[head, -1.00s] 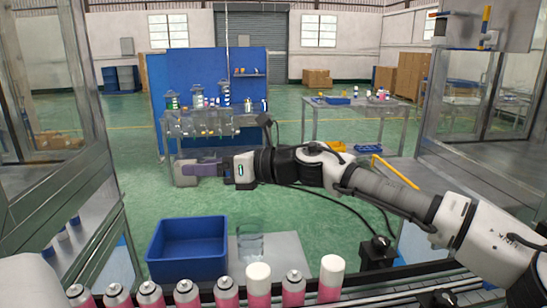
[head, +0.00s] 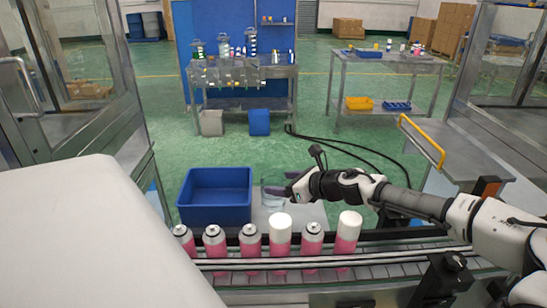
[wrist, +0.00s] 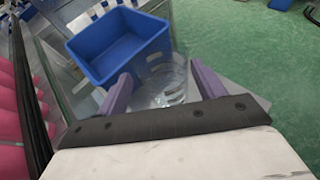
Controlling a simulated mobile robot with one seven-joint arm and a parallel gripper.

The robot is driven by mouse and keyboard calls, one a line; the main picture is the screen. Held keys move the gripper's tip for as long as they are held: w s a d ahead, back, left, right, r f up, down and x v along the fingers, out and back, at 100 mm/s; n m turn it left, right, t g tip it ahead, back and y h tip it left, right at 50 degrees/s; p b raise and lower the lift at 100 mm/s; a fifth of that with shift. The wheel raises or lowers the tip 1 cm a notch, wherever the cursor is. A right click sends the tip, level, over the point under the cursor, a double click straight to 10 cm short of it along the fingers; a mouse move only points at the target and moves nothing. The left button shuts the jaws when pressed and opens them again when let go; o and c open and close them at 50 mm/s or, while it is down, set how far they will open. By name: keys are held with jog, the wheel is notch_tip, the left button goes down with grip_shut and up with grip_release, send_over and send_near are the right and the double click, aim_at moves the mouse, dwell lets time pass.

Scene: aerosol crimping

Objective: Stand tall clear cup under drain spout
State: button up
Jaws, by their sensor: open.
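The tall clear cup (head: 272,200) stands on a light grey surface just right of the blue bin, hard to see because it is transparent. In the wrist view the clear cup (wrist: 167,82) shows between my two purple fingers. My gripper (head: 284,183) is at the cup's upper part in the head view and covers some of it. In the wrist view my gripper (wrist: 163,88) is open, with a finger on each side of the cup. I cannot tell whether either finger touches it. I cannot make out a drain spout.
An empty blue bin (head: 215,215) stands left of the cup. Pink aerosol cans (head: 280,240), some white-capped, line a conveyor (head: 390,268) in front. A bench (head: 240,72) with bottles and a grey table (head: 385,65) stand farther back.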

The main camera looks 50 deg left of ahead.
aim_at(270, 180)
jog(key=p+x, duration=0.1)
jog(key=x, duration=0.1)
jog(key=p+x, duration=0.2)
jog(key=shift+a+r, duration=0.2)
jog(key=shift+r, duration=0.15)
jog(key=shift+a+f, duration=0.45)
jog(key=shift+a, duration=0.05)
jog(key=c, duration=0.7)
jog(key=shift+r, duration=0.1)
notch_tip(270, 180, up, 20)
jog(key=b, duration=0.5)
